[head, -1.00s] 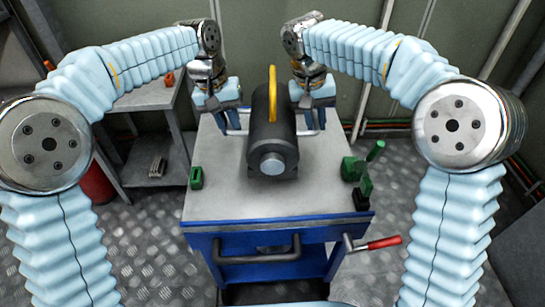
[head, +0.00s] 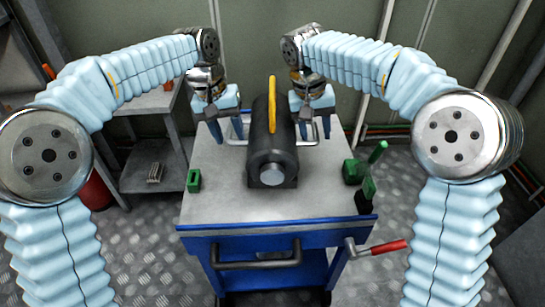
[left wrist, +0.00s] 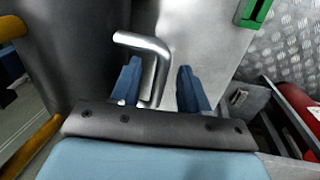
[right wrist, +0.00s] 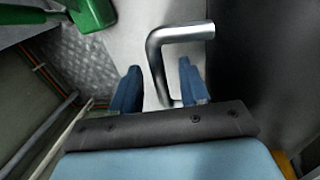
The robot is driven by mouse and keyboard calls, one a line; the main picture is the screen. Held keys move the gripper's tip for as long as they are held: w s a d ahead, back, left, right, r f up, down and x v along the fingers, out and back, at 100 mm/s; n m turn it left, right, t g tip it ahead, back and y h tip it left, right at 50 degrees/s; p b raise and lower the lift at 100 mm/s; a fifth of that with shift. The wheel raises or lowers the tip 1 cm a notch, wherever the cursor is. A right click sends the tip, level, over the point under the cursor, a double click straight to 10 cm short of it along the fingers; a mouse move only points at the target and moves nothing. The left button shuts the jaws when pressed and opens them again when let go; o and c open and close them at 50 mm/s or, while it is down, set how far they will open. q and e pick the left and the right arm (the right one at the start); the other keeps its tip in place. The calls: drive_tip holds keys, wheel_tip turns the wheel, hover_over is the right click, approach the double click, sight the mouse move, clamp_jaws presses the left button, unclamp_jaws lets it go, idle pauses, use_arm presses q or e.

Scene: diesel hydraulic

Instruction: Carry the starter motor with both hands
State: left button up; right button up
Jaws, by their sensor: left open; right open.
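The starter motor (head: 270,155) is a dark grey cylinder with a yellow band (head: 272,105) on top, lying on the cart's grey top. A metal handle stands out on each side of it. My left gripper (head: 229,136) is open at the motor's left; in the left wrist view the left handle (left wrist: 150,45) runs between its blue fingers (left wrist: 160,88). My right gripper (head: 317,136) is open at the motor's right; in the right wrist view the right handle (right wrist: 158,62) runs between its fingers (right wrist: 160,88). Neither gripper is closed on a handle.
The blue cart (head: 285,228) has a dark front bar and a red-handled lever (head: 385,247). A green block (head: 194,180) lies at the left of the top, and green pieces (head: 358,172) stand at the right. A grey shelf (head: 150,170) stands to the left.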

drive_tip(key=shift+r, duration=0.2)
use_arm(q)
wheel_tip(320, 180, up, 11)
drive_tip(key=a, duration=0.2)
use_arm(e)
wheel_tip(320, 180, up, 11)
drive_tip(key=a, duration=0.2)
drive_tip(key=shift+a+r, duration=0.15)
drive_tip(key=shift+r, duration=0.05)
use_arm(q)
drive_tip(key=shift+a, duration=0.1)
